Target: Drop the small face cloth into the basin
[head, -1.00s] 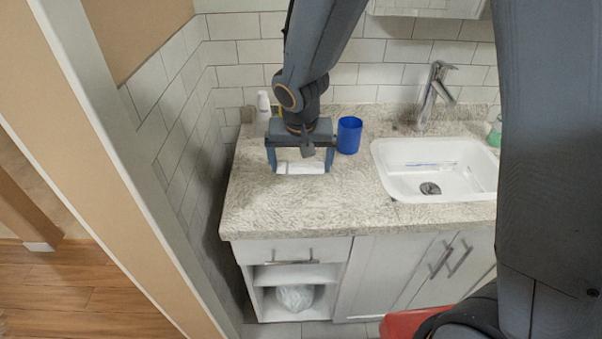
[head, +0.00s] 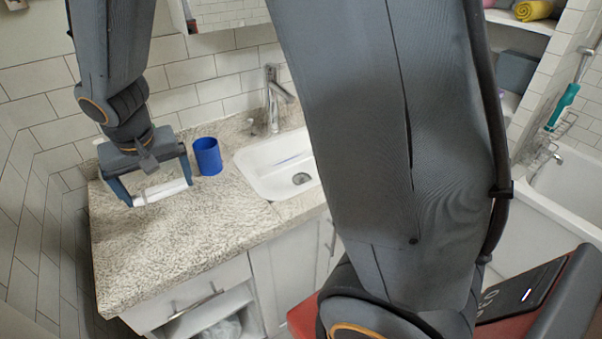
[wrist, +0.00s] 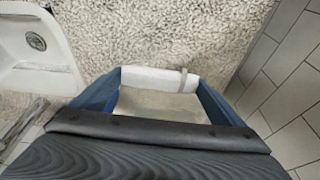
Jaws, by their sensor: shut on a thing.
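My gripper (head: 150,193) is over the left part of the counter and shut on a white rolled thing (head: 162,190). In the wrist view this white roll (wrist: 150,77) spans the gap between the two blue fingers, with a grey band near its right end. I cannot tell for sure that it is the face cloth, or whether it touches the counter. The white basin (head: 258,188) is set into the counter to the right of my gripper, past a blue cup. In the wrist view the basin (wrist: 55,60) is at the upper left, apart from the fingers.
The blue cup (head: 207,156) stands on the counter between my gripper and the basin. A tap (head: 273,95) rises behind the basin, and a long thin object lies inside it. Tiled walls close off the counter's left and back. The front left counter (head: 165,250) is clear.

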